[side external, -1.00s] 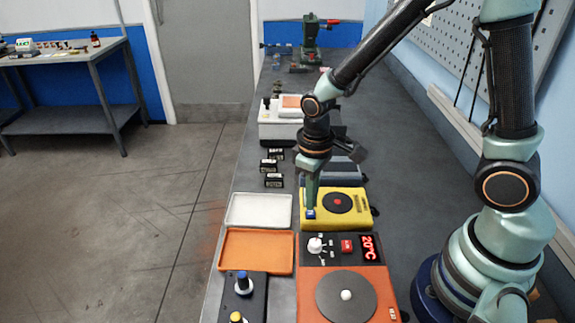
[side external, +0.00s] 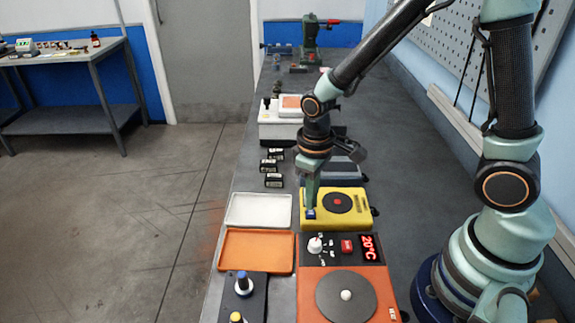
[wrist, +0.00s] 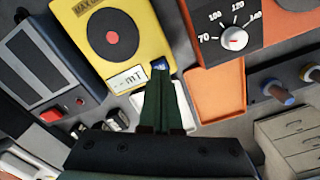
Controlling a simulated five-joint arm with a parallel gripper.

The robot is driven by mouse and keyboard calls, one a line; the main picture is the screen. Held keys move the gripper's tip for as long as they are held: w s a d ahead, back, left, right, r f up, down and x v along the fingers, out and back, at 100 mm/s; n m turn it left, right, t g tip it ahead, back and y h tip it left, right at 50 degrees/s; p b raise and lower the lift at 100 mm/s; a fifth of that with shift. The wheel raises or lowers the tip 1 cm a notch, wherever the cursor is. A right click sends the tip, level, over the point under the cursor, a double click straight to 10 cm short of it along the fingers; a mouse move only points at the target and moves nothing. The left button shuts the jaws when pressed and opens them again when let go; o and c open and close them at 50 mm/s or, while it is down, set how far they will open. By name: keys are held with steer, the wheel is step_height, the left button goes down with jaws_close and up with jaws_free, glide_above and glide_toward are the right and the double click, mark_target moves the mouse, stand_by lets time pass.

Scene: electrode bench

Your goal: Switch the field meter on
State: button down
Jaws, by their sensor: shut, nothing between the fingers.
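The field meter (side external: 344,222) is a yellow box with a dark disc and red centre on top. It also shows in the wrist view (wrist: 148,33), where its small pale display (wrist: 128,80) reads dashes and "mT". A small blue button (side external: 310,214) sits at its near left corner; it is partly visible in the wrist view (wrist: 160,64). My gripper (side external: 311,206) is shut and empty, pointing down with its fingertips at the blue button. In the wrist view my fingertips (wrist: 160,80) cover part of that corner. I cannot tell whether they press the button.
An orange hotplate (side external: 379,284) with a white knob and a red "20°C" readout stands just nearer. A white tray (side external: 258,224) and an orange tray (side external: 224,264) lie to the left. Several small black boxes (side external: 273,181) stand beyond.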

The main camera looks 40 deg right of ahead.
steer(key=shift+f, duration=0.95)
stand_by(0.6)
steer(key=shift+r, duration=3)
steer(key=shift+r, duration=0.15)
step_height(320, 180, up, 7)
steer(key=m+t, duration=0.1)
steer(key=t, duration=0.1)
glide_above(310, 212)
steer(key=d, duration=0.2)
steer(key=s+d+r+m+t, duration=0.2)
steer(key=s+d+r+t, duration=0.1)
steer(key=r, duration=0.4)
steer(key=shift+s+d+r+t, duration=0.2)
steer(key=shift+s+t, duration=0.1)
steer(key=shift+s, duration=0.4)
